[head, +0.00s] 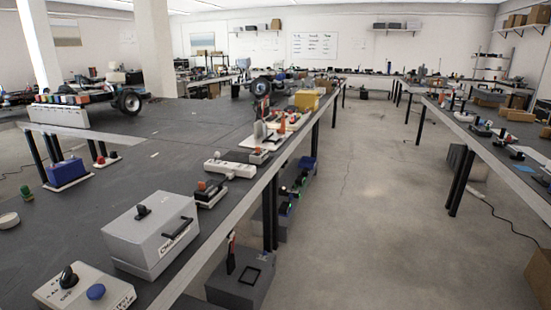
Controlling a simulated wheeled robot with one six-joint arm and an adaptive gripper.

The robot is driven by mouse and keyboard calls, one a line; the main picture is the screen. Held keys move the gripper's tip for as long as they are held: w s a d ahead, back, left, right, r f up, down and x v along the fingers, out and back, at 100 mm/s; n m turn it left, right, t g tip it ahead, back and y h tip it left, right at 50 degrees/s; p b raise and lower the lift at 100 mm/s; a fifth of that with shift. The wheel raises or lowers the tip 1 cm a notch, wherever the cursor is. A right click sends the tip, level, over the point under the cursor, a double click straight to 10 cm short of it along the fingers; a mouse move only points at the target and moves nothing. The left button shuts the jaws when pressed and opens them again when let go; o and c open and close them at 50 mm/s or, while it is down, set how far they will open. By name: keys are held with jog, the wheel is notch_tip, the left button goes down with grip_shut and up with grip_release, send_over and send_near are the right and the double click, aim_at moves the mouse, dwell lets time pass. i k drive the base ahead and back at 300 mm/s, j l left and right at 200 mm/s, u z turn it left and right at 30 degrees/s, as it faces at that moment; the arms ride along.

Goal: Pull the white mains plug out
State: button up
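A white power strip (232,169) lies near the right edge of the long dark bench, in the middle of the head view. A small raised shape on its top may be a plug, but it is too small to tell, and I cannot make out a white mains plug for certain. My gripper is not in view.
On the bench (100,205) a grey case (150,235) with a black handle and a control box (84,291) with a blue button stand nearer. A small red-topped switch box (205,192) sits just in front of the strip. The aisle floor (350,220) at right is clear.

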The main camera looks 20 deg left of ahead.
aim_at(230, 174)
jog(key=i+l+u, duration=0.1)
jog(key=i+u, duration=0.15)
jog(key=i, duration=0.35)
jog(key=i+l+u, duration=0.25)
jog(key=i, duration=0.35)
jog(key=i+j+u, duration=0.1)
jog(key=i+u, duration=0.2)
jog(key=u, duration=0.15)
jog(key=i+u, duration=0.65)
jog(key=u, duration=0.25)
jog(key=i+u, duration=0.2)
